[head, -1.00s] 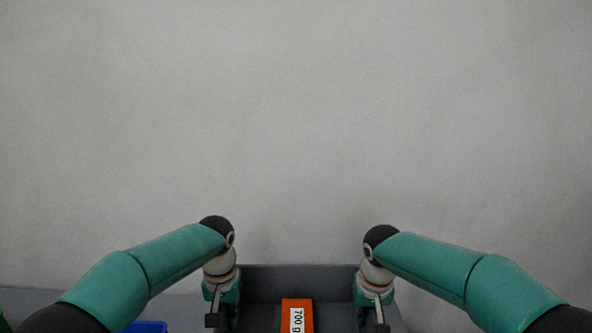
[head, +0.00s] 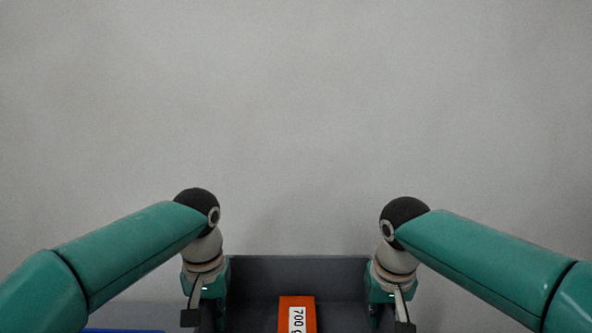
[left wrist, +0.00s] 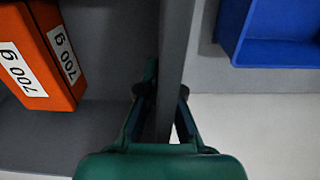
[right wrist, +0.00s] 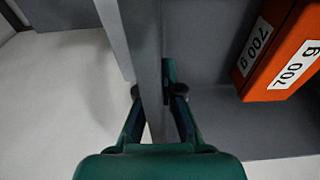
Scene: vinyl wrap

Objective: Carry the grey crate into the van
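The grey crate (head: 298,266) is at the bottom middle of the head view, its front part cut off by the picture edge. An orange box labelled 700 g (head: 287,313) is inside it and shows in both wrist views. My left gripper (left wrist: 165,95) has its fingers on either side of the crate's left wall (left wrist: 170,50) and appears shut on it. My right gripper (right wrist: 154,95) holds the opposite wall (right wrist: 146,45) the same way. No van is visible.
A blue bin (left wrist: 270,35) is outside the crate's left wall, and its edge shows at the head view's bottom left. A plain grey wall (head: 300,120) fills the head view behind the crate. A pale surface shows below beside the crate.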

